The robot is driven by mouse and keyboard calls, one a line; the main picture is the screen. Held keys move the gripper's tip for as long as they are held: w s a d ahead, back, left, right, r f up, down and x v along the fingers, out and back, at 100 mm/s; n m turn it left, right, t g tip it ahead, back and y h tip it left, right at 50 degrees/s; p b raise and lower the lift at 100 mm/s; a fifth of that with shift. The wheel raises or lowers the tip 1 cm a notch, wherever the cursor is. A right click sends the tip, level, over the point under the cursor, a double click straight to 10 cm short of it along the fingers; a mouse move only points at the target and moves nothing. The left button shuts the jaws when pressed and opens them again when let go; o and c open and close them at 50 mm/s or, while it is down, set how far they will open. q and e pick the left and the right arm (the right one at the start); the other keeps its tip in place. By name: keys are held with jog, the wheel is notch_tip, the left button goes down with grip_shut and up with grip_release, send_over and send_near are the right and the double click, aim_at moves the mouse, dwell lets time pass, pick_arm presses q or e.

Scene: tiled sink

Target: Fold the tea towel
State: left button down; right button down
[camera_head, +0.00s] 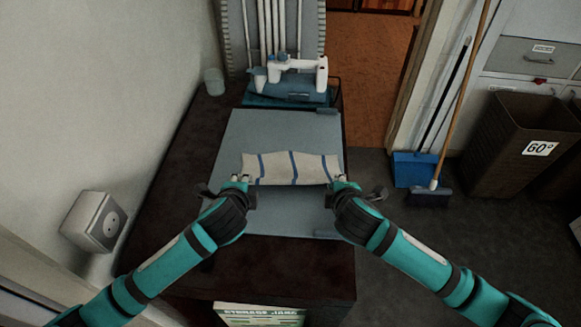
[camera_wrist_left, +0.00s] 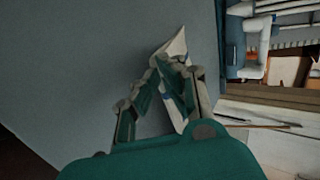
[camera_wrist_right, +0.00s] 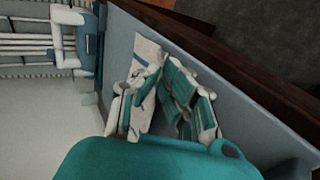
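The tea towel (camera_head: 291,168) is off-white with blue stripes. It is a short, wide strip over the grey-blue board, and its near edge looks slightly raised. My left gripper (camera_head: 241,179) is at its near left corner, with its fingertips close together on the cloth. In the left wrist view the towel (camera_wrist_left: 179,46) runs between the fingers (camera_wrist_left: 160,64). My right gripper (camera_head: 338,180) is at the near right corner. In the right wrist view its fingers (camera_wrist_right: 160,72) close on the towel (camera_wrist_right: 147,52). The pinched corners are partly hidden by the fingers.
The grey-blue board (camera_head: 240,133) lies on a dark counter (camera_head: 180,165), with bare board beyond and in front of the towel. A white and blue appliance (camera_head: 297,75) stands at the back, and a cup (camera_head: 214,81) at the back left.

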pick_arm(q)
jog(key=shift+f, duration=0.1)
jog(key=c, duration=1.2)
grip_release()
pick_arm(e)
jog(key=c, duration=1.2)
grip_release()
pick_arm(q)
jog(key=shift+s+r, duration=0.15)
jog(key=shift+r, duration=0.2)
pick_arm(e)
jog(key=shift+s+r, duration=0.15)
jog(key=shift+r, duration=0.15)
pick_arm(q)
jog(key=s+r, duration=0.5)
jog(key=r, duration=0.3)
jog(key=shift+s+r, duration=0.15)
jog(key=shift+s, duration=0.25)
pick_arm(e)
jog(key=s+r, duration=0.5)
jog(key=r, duration=0.3)
jog(key=shift+s+r, duration=0.15)
jog(key=shift+s, duration=0.25)
pick_arm(q)
jog(key=shift+s, duration=0.15)
pick_arm(e)
jog(key=shift+s, duration=0.1)
